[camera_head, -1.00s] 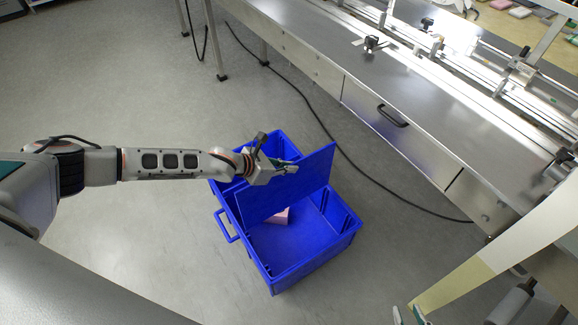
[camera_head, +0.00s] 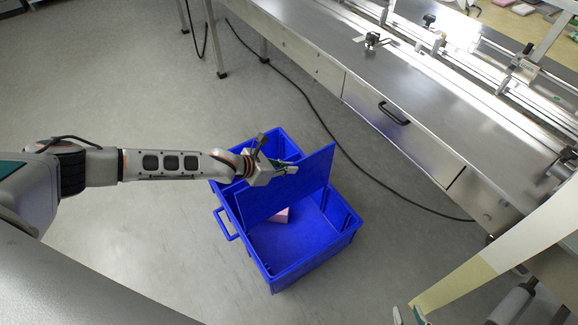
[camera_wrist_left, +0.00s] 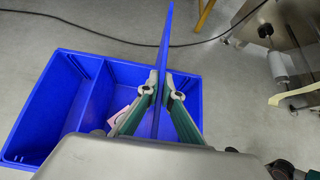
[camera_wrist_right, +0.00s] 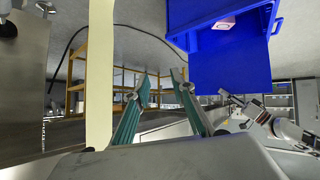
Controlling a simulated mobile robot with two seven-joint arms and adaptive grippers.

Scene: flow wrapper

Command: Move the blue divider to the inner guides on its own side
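The blue divider (camera_head: 300,183) is a thin upright panel at the blue crate (camera_head: 312,262); its upper edge stands above the crate's rim. My left gripper (camera_head: 290,169) is shut on the divider's upper part. In the left wrist view the divider (camera_wrist_left: 164,50) runs between the two fingertips (camera_wrist_left: 162,88). That view also shows a blue partition (camera_wrist_left: 95,98) inside the crate, apart from the held divider. Whether the divider's lower edge sits in any guides is hidden. My right gripper (camera_wrist_right: 163,92) is open and empty, away from the crate; it shows partly in the head view (camera_head: 410,316).
A pink block (camera_head: 281,215) lies on the crate floor close to the divider. A side handle (camera_head: 226,224) sticks out on the crate's left. The steel machine (camera_head: 385,108) stands behind and to the right. A black cable (camera_head: 375,183) crosses the floor between them.

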